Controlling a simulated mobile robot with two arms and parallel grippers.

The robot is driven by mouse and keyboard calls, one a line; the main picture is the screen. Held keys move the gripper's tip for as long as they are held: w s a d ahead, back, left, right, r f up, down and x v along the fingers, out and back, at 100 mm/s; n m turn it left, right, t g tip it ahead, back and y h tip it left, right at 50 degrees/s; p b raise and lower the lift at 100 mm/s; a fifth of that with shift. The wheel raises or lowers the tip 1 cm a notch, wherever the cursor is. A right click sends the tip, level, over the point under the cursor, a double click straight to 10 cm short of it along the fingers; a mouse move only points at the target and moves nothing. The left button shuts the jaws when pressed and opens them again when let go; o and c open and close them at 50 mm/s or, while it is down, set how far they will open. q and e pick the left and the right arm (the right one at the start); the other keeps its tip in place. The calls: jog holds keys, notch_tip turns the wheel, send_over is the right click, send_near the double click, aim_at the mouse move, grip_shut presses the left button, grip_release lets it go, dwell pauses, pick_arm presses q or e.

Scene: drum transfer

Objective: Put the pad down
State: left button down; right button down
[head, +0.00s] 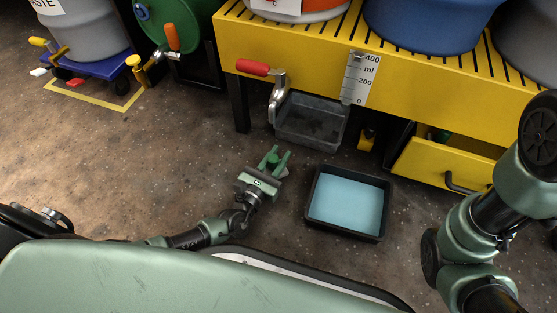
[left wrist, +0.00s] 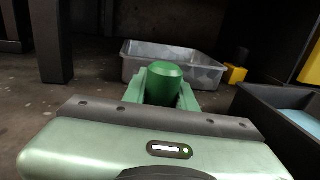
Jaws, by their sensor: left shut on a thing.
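My left gripper (head: 274,160) is low over the floor, left of the black tray, with its fingers pointing away from me. In the left wrist view its fingers are shut on a dark green rounded block (left wrist: 165,84). A light blue flat surface (head: 345,203) fills the bottom of the black tray (head: 313,225); I cannot tell whether it is a pad or liquid. The tray's edge also shows at the right of the left wrist view (left wrist: 262,108). My right arm comes in at the right, but its gripper is out of view.
A grey translucent bin (head: 310,121) stands under the yellow drum rack (head: 300,58), beneath a red-handled tap (head: 253,68). A yellow drawer (head: 440,165) stands open at the right. A blue dolly (head: 92,66) carries a grey drum at the far left. The left floor is clear.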

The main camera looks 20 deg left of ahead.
pick_arm(q)
jog(key=shift+r, duration=0.15)
jog(key=shift+f, duration=0.2)
jog(key=c, duration=1.1)
grip_release()
jog(key=shift+r, duration=0.1)
